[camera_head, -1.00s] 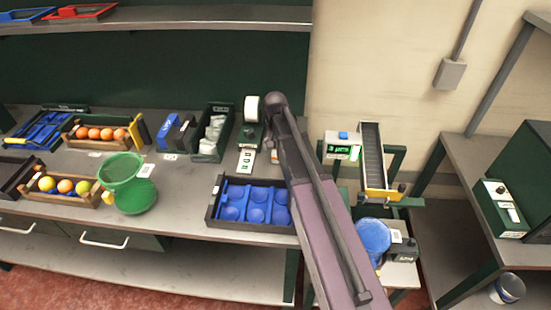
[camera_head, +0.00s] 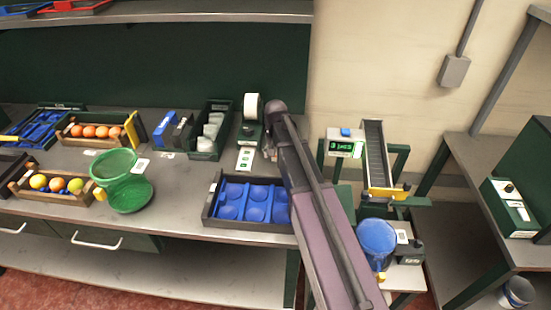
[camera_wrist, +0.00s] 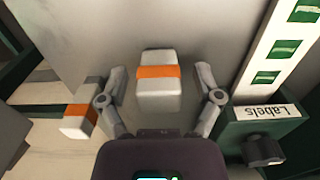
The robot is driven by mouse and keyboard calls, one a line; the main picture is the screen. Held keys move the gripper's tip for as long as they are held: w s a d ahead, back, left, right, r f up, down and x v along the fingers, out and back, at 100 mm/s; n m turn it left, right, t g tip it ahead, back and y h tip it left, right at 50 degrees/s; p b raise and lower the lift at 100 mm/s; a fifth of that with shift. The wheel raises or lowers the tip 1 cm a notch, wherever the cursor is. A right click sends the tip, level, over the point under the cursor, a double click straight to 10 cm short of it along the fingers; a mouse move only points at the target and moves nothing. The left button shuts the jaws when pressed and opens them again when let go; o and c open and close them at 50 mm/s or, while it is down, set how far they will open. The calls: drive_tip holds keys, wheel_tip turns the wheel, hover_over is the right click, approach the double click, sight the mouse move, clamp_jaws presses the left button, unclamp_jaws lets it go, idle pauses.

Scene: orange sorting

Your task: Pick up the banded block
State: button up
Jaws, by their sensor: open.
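A white block with an orange band (camera_wrist: 158,80) lies on the grey table top in the middle of the wrist view. My gripper (camera_wrist: 161,76) is open, with one finger to the left and one to the right of this block. Gaps show on both sides, so the fingers look apart from it. A second white piece with an orange band (camera_wrist: 78,118) shows left of my left finger, beside a dark green edge. In the head view my arm hides the gripper and the banded block.
A label dispenser (camera_wrist: 262,122) with a label strip (camera_wrist: 275,60) stands close right of my gripper. In the head view a blue-cupped tray (camera_head: 212,208) sits left of my arm. A small conveyor (camera_head: 376,150) and blue bowl (camera_head: 377,240) are right.

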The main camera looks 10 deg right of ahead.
idle(0.5)
clamp_jaws()
drive_tip(key=shift+r, duration=0.2)
wheel_tip(320, 180, up, 10)
drive_tip(key=p, duration=1)
drive_tip(key=shift+f, duration=0.2)
idle(0.6)
